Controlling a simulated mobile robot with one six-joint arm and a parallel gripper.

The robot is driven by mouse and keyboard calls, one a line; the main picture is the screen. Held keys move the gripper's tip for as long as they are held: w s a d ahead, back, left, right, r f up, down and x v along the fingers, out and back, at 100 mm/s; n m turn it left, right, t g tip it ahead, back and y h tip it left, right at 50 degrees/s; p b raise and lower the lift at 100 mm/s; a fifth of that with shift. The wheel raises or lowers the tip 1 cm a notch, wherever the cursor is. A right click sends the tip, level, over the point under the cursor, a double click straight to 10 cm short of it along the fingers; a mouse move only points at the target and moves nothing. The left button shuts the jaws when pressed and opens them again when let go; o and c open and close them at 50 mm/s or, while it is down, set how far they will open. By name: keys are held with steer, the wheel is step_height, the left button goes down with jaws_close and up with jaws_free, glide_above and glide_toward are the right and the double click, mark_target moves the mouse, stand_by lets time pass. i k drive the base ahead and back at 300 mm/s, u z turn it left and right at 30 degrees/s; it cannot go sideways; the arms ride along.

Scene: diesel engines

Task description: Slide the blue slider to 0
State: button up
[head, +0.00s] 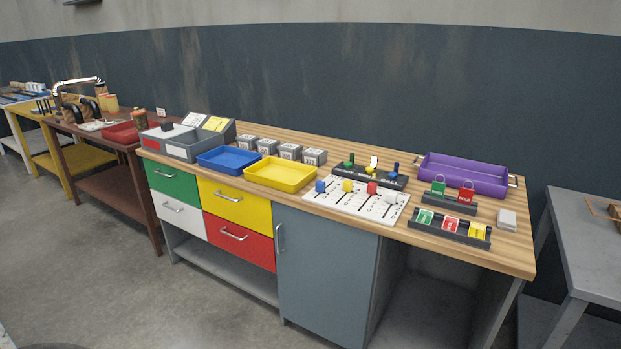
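The blue slider (320,186) is a small blue block at the left end of a white slider board (345,208) on the wooden workbench. It sits near the far end of its track. Yellow (347,186), red (371,188) and white (390,197) sliders stand to its right on the same board. The scale marks along the tracks are too small to read. My gripper is not in view, and nothing touches the blue slider.
A yellow tray (280,187) lies left of the board. A dark rack with upright blocks (369,178) stands behind it. A dark holder with coloured cards (453,228) is to the right. A purple tray (464,187) is at the back. Floor is clear before the bench.

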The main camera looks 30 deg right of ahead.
mark_target(320, 186)
steer(key=u, duration=0.1)
steer(key=i, duration=0.85)
steer(key=u, duration=0.3)
